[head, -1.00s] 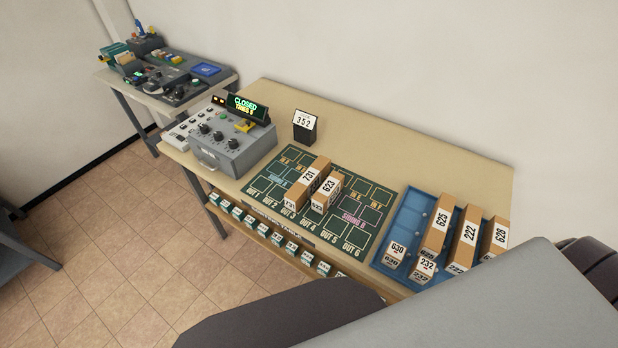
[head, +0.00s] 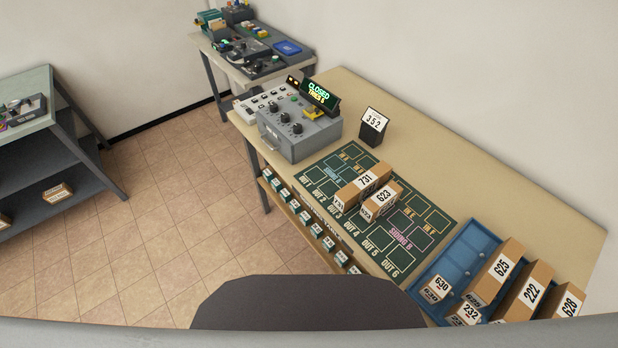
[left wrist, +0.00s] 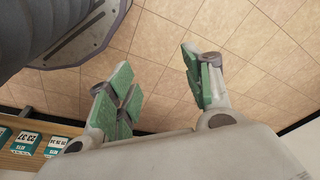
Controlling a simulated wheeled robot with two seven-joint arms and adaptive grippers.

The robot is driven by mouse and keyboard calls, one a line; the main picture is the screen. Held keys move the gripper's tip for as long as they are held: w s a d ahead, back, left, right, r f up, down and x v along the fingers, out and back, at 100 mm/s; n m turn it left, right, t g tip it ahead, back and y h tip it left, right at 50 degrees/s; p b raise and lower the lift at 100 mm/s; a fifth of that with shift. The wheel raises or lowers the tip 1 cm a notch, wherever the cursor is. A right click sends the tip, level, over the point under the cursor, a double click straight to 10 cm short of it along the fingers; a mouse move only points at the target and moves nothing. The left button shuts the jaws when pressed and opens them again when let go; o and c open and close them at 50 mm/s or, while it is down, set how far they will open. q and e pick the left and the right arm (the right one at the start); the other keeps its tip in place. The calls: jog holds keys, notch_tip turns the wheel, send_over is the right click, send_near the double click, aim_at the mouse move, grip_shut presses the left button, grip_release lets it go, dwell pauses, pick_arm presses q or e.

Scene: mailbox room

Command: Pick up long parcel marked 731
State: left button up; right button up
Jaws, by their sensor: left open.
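The long parcel marked 731 (head: 366,183) is a brown box with white number labels. It lies on the dark green marked mat (head: 405,258) on the bench, close beside the shorter parcel marked 623 (head: 384,198). My left gripper (left wrist: 160,85) shows only in the left wrist view. Its green-padded fingers are apart with nothing between them, above the tiled floor and away from the parcel. My right gripper is in neither current view.
A blue tray (head: 463,238) right of the mat holds parcels 630, 625, 232, 222 and 628. A grey control box (head: 300,132) and a 352 sign (head: 374,122) stand on the bench. A dark shelf (head: 50,150) stands at left. Tiled floor (head: 170,220) is clear between.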

pick_arm(q)
jog(key=w+d+r+t, duration=0.15)
jog(key=w+r, duration=0.25)
jog(key=r, duration=0.6)
jog(key=w+d+r+m+t+h, duration=0.1)
jog(key=w+d+r, duration=0.3)
jog(key=r, duration=0.5)
jog(key=w+d+r+t, duration=0.1)
jog(key=w+r, duration=0.4)
jog(key=r, duration=0.5)
jog(key=w+d+r+m+t+h, duration=0.25)
jog(key=w+d+r, duration=0.25)
jog(key=d+r, duration=0.5)
jog(key=m+h, duration=0.4)
jog(key=h, duration=0.2)
send_near(351, 189)
jog(key=a, duration=0.1)
jog(key=shift+w+d+r+m+h, duration=0.3)
jog(key=shift+w+d+m+h, duration=0.1)
jog(key=shift+d+h, duration=0.25)
jog(key=shift+d, duration=0.1)
jog(key=shift+x, duration=4.15)
jog(key=shift+w, duration=0.15)
